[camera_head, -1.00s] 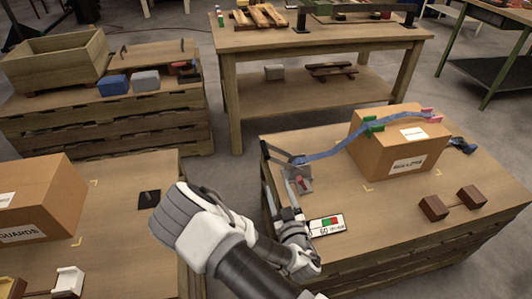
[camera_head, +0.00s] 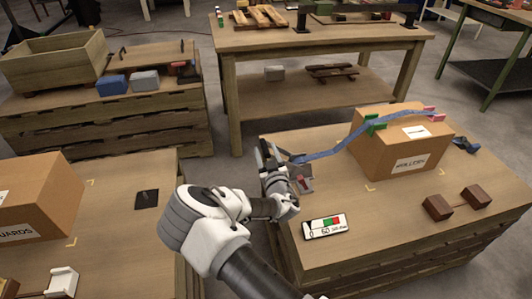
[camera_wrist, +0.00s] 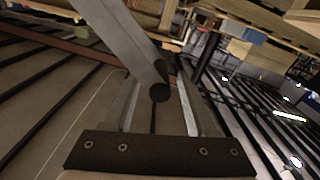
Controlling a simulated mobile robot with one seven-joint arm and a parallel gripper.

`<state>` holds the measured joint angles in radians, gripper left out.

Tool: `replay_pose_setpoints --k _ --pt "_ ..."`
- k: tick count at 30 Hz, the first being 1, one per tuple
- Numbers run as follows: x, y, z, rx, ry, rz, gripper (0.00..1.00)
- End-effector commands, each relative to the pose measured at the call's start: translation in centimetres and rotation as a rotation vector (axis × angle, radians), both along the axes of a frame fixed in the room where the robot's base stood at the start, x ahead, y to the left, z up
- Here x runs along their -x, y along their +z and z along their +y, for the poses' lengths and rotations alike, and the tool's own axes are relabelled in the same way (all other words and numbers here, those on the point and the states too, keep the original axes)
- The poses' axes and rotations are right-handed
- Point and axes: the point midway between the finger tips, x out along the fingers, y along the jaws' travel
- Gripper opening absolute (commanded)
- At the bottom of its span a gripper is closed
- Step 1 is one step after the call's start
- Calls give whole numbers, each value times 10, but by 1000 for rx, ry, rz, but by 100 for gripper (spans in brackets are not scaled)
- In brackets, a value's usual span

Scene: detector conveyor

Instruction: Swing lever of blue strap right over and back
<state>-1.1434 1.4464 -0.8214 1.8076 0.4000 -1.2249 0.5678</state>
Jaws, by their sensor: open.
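The blue strap (camera_head: 340,145) runs over the brown cardboard box (camera_head: 400,168) on the right table, through green and pink corner pieces. Its left end goes to a grey ratchet buckle (camera_head: 303,180) near the table's left edge. My gripper (camera_head: 267,152) is open at the buckle's lever and hides most of the lever and part of the buckle. In the wrist view, a grey bar with a dark round end, which looks like the lever (camera_wrist: 130,50), slants in from the top left and ends between my two fingers (camera_wrist: 160,105). I cannot tell whether they touch it.
A gauge card (camera_head: 325,227) with green and red fields lies in front of the buckle. Another box (camera_head: 40,195) stands on the left table. A floor gap separates the two tables.

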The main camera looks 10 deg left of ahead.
Motion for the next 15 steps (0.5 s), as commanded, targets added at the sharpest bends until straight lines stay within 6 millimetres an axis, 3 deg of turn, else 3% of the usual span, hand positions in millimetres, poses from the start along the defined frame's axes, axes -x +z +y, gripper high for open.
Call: replay_pose_setpoints --k 8,15 --pt "-2 0 0 0 0 0 57" --pt "-1 0 0 0 0 0 15"
